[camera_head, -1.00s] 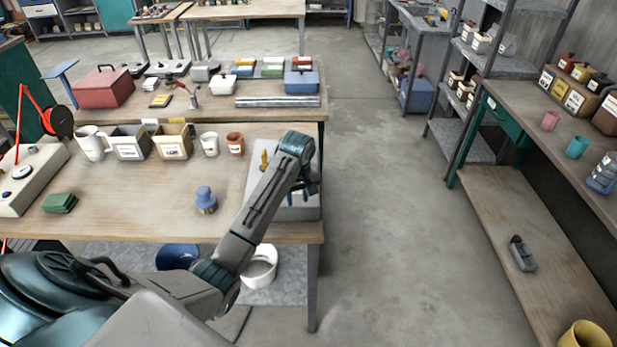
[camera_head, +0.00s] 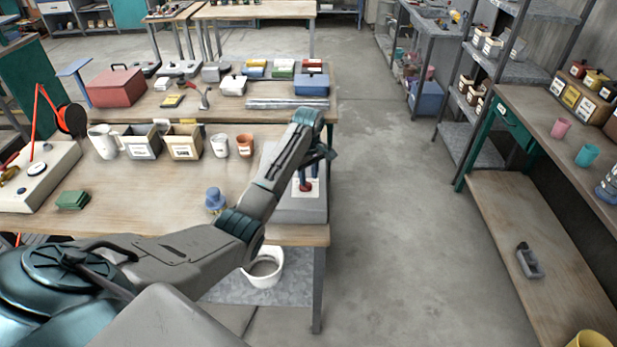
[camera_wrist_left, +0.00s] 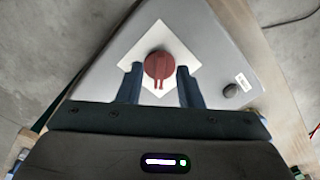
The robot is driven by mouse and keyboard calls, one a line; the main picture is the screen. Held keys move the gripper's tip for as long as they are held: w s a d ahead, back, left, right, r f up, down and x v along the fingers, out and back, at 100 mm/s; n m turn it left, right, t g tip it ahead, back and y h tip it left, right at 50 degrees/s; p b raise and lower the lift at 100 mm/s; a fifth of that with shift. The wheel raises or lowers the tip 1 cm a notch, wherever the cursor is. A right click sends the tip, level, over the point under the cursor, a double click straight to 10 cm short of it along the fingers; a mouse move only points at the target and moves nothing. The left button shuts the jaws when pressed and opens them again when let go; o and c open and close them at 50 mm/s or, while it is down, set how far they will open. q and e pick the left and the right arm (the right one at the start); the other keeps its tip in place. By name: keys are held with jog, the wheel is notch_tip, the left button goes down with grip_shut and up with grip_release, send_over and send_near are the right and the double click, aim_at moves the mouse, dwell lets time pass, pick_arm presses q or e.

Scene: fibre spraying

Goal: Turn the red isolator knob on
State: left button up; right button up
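The red isolator knob (camera_wrist_left: 158,66) sits on a white square plate (camera_wrist_left: 182,48) on a grey box (camera_wrist_left: 215,60) in the left wrist view. In the head view the knob (camera_head: 306,186) shows below my left wrist, and the grey box (camera_head: 300,212) stands at the right end of the near bench. My left gripper (camera_wrist_left: 159,72) is open, with one dark finger on each side of the knob's lower part. I cannot tell whether the fingers touch it. The left gripper (camera_head: 318,162) is partly hidden by its own wrist in the head view. My right gripper is not in view.
A dark round button (camera_wrist_left: 230,90) is on the box right of the fingers. A blue-capped item (camera_head: 214,199) stands close to my left forearm. Cups and bins (camera_head: 184,144) line the bench's back. The floor (camera_head: 400,220) right of the bench is clear.

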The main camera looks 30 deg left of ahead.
pick_arm(q)
jog(key=shift+f, duration=1.35)
grip_shut()
